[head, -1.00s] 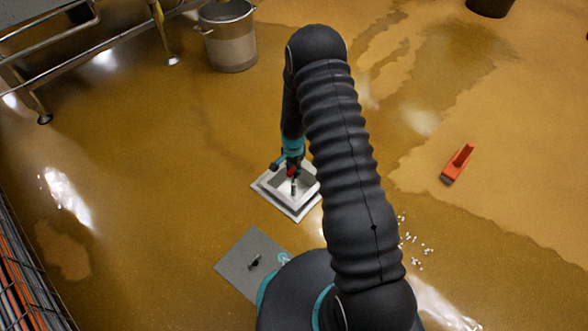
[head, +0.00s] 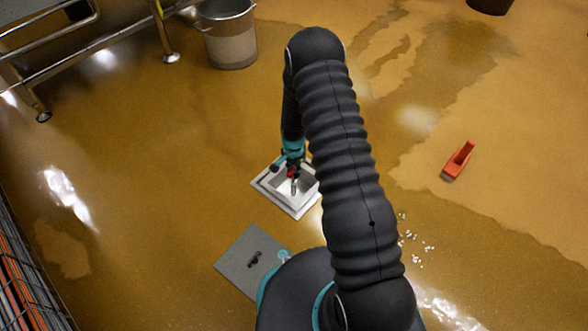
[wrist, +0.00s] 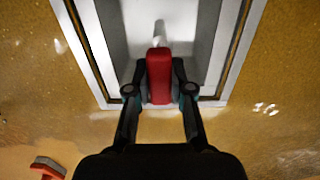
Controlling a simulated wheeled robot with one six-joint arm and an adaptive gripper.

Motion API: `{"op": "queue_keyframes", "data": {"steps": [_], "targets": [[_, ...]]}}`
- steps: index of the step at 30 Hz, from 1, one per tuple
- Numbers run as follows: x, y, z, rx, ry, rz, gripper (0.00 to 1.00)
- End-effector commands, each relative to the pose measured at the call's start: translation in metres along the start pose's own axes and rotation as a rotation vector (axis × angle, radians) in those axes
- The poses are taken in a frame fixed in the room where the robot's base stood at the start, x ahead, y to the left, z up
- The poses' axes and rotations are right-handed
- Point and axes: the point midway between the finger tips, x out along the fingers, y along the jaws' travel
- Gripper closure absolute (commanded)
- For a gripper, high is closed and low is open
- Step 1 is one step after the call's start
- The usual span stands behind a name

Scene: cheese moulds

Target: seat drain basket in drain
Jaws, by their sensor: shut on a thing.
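The drain (head: 277,203) is a square pale metal frame set in the floor, left of my arm in the head view; its rim shows in the wrist view (wrist: 236,55). The drain basket (wrist: 205,25) is a light grey box with a red grip (wrist: 159,75) on a pale post. It appears to be inside the drain frame, with a dark gap along its sides. My gripper (head: 292,178) is over the drain, shut on the red grip, in the wrist view too (wrist: 160,88). The basket's underside is hidden, so I cannot tell whether it rests on the drain's bottom.
A grey cover plate (head: 236,268) with a dark handle lies in front of the drain. White crumbs (head: 418,245) and a red-orange scraper (head: 460,160) lie to the right. A steel bucket (head: 228,45) stands behind. The floor is wet.

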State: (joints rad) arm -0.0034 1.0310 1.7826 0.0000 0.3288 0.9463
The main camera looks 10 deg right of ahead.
Motion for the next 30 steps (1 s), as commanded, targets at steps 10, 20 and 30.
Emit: {"op": "queue_keyframes", "data": {"steps": [10,20,30], "targets": [[0.007,-0.001,0.000,0.000,0.001,-0.001,1.00],[0.008,0.000,0.000,0.000,0.001,-0.001,0.50],[-0.005,-0.001,-0.001,0.000,0.002,-0.002,0.50]]}}
